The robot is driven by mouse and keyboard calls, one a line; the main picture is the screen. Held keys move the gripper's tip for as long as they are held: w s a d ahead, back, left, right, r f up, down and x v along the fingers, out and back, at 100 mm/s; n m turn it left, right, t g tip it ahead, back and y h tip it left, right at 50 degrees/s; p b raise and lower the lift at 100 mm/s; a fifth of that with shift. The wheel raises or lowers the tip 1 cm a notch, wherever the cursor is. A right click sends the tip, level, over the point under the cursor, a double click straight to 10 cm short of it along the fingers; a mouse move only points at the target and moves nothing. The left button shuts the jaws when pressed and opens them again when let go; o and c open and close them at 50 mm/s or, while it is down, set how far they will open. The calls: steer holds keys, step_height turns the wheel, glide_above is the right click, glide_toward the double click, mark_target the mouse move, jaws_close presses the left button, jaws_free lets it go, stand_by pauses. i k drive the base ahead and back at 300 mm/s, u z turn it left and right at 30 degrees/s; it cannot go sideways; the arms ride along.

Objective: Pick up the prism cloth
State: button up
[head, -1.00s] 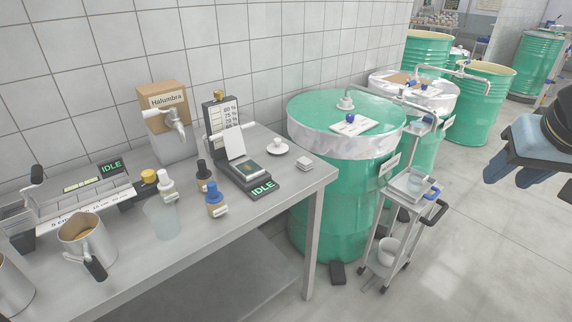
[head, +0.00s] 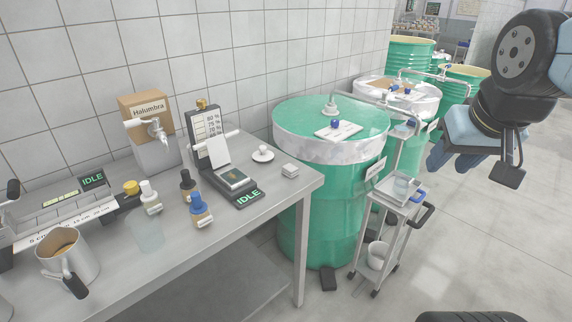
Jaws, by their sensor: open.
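A small white folded pad (head: 290,170), which looks like the prism cloth, lies flat near the right end of the steel bench (head: 268,200). It sits right of a small white dish with a knob (head: 263,154) and a dark instrument marked IDLE (head: 236,182). My gripper (head: 440,153) is in the air at the upper right, over the floor side and well apart from the cloth. It is open and I see nothing in it.
Blue-capped (head: 200,208), black-capped and white-capped bottles and a metal jug (head: 68,258) stand on the bench. A green drum (head: 325,210) and a small steel trolley (head: 392,225) stand beyond its right end. The floor at right is clear.

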mark_target(291, 170)
steer(key=i, duration=0.9)
steer(key=z, duration=0.05)
